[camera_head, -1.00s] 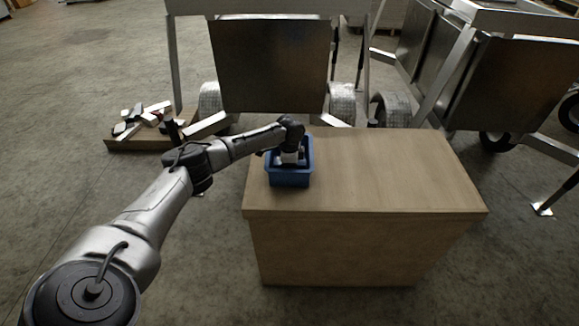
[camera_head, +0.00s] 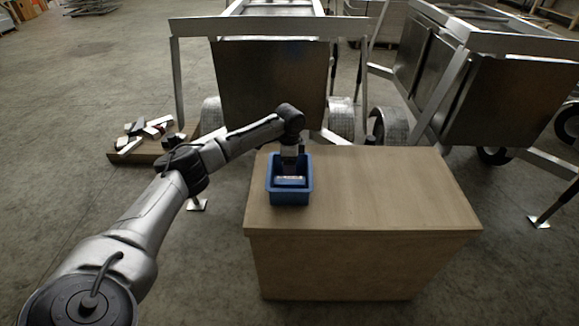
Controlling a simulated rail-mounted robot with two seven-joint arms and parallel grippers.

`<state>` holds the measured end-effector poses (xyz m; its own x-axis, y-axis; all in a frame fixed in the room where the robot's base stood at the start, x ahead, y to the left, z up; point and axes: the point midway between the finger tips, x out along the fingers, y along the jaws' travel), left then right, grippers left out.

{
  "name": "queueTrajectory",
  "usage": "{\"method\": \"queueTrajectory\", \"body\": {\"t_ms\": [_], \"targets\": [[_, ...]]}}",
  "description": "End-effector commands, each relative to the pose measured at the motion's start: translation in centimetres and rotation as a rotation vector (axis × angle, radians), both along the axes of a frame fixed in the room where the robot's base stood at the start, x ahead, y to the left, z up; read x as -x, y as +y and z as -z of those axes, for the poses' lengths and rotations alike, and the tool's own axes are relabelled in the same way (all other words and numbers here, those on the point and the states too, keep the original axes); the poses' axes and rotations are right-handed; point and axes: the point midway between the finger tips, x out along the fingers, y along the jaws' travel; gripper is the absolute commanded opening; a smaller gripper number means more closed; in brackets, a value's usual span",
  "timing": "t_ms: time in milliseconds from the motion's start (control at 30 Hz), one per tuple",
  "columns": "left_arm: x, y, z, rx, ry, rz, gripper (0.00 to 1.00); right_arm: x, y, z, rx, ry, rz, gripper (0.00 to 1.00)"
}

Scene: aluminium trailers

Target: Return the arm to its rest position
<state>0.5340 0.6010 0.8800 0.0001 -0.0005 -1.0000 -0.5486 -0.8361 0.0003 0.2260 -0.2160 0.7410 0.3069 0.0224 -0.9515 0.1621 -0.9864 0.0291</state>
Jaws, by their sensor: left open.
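My left arm reaches in from the lower left to the wooden box table. My left gripper (camera_head: 290,162) points down at the blue bin (camera_head: 290,198), at its far part. The fingers are small and partly hidden by the bin's walls. A grey and dark object (camera_head: 290,181) shows inside the bin, just below the gripper. I cannot tell whether the fingers touch it. The bin stands upright on the left part of the table top. My right gripper is not in view.
The wooden table (camera_head: 400,200) is bare to the right of the bin. A low wooden tray (camera_head: 125,156) with several white, red and dark items lies on the floor at the left. Aluminium trailers (camera_head: 262,85) stand close behind the table.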

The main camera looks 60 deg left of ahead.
Motion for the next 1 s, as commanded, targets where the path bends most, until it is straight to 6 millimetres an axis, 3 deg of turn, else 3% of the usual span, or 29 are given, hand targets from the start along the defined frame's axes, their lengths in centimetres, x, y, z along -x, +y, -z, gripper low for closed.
{"method": "queueTrajectory", "body": {"t_ms": [800, 1000], "targets": [[0.01, 0.02, -0.71, -0.001, 0.001, -0.001, 0.73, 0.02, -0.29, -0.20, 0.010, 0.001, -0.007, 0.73], [-0.03, 0.01, -0.70, -0.001, -0.002, -0.103, 0.73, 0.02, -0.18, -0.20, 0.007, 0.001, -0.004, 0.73]]}}
